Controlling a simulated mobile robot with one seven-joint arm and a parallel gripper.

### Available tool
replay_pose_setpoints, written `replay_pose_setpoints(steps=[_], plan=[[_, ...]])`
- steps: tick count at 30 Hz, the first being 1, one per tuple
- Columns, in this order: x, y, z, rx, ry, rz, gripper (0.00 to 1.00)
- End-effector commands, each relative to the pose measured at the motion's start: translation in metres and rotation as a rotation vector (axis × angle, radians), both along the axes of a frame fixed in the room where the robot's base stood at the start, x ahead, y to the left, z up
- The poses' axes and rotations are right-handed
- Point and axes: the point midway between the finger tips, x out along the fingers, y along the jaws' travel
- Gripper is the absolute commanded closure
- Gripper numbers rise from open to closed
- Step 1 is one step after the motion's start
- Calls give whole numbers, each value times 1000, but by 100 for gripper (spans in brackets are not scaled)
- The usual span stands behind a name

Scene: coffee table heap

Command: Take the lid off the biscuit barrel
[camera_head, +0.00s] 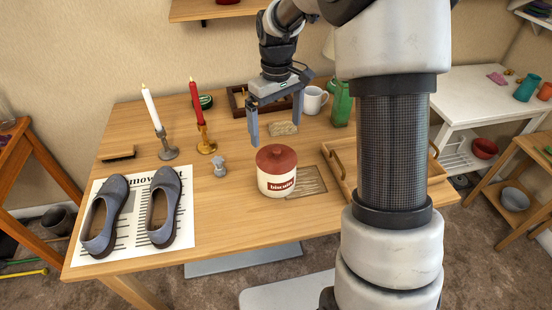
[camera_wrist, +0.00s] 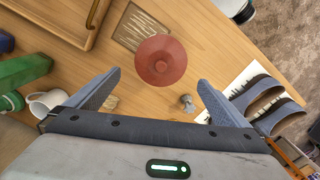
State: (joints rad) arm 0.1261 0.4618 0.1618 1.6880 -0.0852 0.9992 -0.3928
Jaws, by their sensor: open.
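The biscuit barrel (camera_head: 277,181) is a cream pot with a dark "biscuits" label, standing upright near the middle of the wooden table. Its reddish-brown lid (camera_head: 277,157) with a small knob sits on top. In the wrist view the lid (camera_wrist: 160,60) shows from above as a round disc, hiding the barrel's body. My gripper (camera_head: 275,140) is open above the table, behind the barrel and apart from it. In the wrist view the lid lies ahead of the two fingers of my gripper (camera_wrist: 160,84), with nothing between the fingertips.
A grey pepper-pot-like item (camera_head: 219,167) stands left of the barrel. Candlesticks (camera_head: 204,138) and shoes (camera_head: 161,208) are farther left. A mug (camera_head: 313,101) and green bottle (camera_head: 341,106) stand behind.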

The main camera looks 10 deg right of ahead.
Motion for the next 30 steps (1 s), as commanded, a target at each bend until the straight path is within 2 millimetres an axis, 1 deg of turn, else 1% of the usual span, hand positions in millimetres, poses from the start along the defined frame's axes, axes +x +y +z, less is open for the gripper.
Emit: replay_pose_setpoints(steps=[1,3,6,11,14,18,21,24,29,30], plan=[[-1,0,-13,0,4,0,0],[-1,0,-24,0,2,1,0],[-1,0,-35,0,1,0,0],[-1,0,-43,0,1,0,0],[-2,1,-56,0,2,-1,0],[-4,1,-78,0,2,-1,0],[-4,1,-88,0,1,-1,0],[-4,1,-92,0,0,0,0],[-3,1,-92,0,-1,0,0],[-3,1,-92,0,-1,-1,2]])
